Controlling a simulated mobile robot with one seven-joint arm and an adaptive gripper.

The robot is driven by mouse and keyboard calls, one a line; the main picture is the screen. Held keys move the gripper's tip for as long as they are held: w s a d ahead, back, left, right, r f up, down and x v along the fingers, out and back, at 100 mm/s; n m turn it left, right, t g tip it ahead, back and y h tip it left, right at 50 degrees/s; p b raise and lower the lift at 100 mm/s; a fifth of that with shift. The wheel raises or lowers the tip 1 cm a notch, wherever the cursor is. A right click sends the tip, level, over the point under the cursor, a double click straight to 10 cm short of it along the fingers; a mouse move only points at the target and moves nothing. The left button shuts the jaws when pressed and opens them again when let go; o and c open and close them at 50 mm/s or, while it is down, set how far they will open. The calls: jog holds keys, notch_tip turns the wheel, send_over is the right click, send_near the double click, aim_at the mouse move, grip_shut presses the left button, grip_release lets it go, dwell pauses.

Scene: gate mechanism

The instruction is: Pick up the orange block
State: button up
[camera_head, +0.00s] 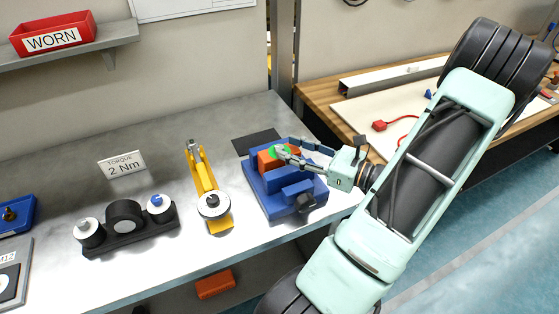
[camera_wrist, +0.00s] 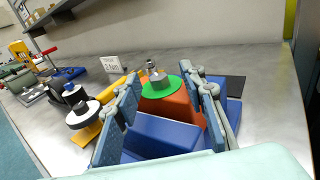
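An orange block (camera_head: 265,161) sits in a blue vise-like fixture (camera_head: 291,201) on the grey bench. A green disc with a metal knob lies on the block's top. My gripper (camera_head: 285,147) reaches in from the right, with its fingers at the block. In the wrist view, the open fingers (camera_wrist: 164,77) stand on either side of the orange block (camera_wrist: 180,108). The right finger looks close to the block, and a wider gap shows at the left. Contact cannot be told. The block's lower part is hidden by the blue fixture (camera_wrist: 160,137).
A yellow tool with a round dial (camera_head: 211,205) stands left of the fixture, then a black holder (camera_head: 125,217) with knobs. A dark mat (camera_head: 257,140) lies behind the fixture. Another orange-red block (camera_head: 215,285) is below the bench. Bare bench lies near the torque sign (camera_head: 122,164).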

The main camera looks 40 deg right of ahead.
aim_at(279, 147)
jog(key=shift+a+x, duration=0.25)
jog(key=shift+x, duration=1.7)
jog(key=shift+s, duration=0.1)
grip_shut()
jog(key=shift+r, duration=0.1)
